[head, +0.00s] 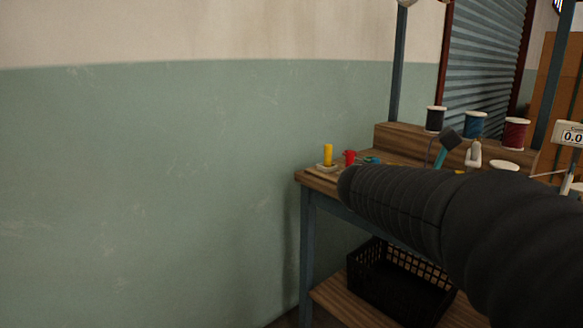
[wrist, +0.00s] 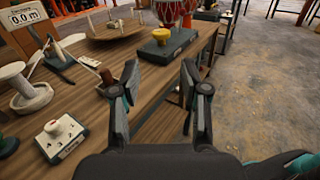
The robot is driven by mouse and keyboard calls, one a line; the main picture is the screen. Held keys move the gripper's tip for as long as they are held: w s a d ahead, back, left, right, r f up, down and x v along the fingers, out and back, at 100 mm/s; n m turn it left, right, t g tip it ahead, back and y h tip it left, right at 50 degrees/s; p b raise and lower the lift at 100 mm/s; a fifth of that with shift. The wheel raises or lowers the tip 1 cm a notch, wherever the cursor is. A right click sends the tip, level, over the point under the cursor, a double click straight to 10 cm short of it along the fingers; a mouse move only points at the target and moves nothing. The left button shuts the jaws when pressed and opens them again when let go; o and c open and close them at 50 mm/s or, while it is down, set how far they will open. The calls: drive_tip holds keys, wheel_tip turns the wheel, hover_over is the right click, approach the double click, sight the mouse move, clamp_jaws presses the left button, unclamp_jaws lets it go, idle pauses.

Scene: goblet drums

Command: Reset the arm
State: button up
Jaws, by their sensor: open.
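My gripper (wrist: 160,75) shows in the wrist view with its two dark fingers spread apart and nothing between them. It is over or beside the edge of a wooden workbench (wrist: 165,103), with open floor to the right. In the head view my dark ribbed arm crosses the lower right in front of the workbench (head: 313,179) and hides much of it. I cannot make out my gripper there.
Thread spools (head: 475,125) stand at the back; a black crate (head: 385,285) sits below. Floor (wrist: 255,85) is clear.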

drive_tip(key=w+a+f+m+t+y, duration=0.1)
drive_tip(key=a+f+m+t+y, duration=0.2)
drive_tip(key=f, duration=0.6)
drive_tip(key=a+f+m+t+y, duration=0.25)
drive_tip(key=f+y, duration=0.35)
drive_tip(key=f, duration=0.4)
drive_tip(key=s+a+f+m+t+y, duration=0.4)
drive_tip(key=s+a+m+y, duration=0.4)
drive_tip(key=a, duration=0.3)
drive_tip(key=shift+s+a+f+m+t, duration=0.15)
drive_tip(key=shift+s+a+m+t, duration=0.15)
drive_tip(key=shift+m+t, duration=0.25)
drive_tip(key=shift+d, duration=0.1)
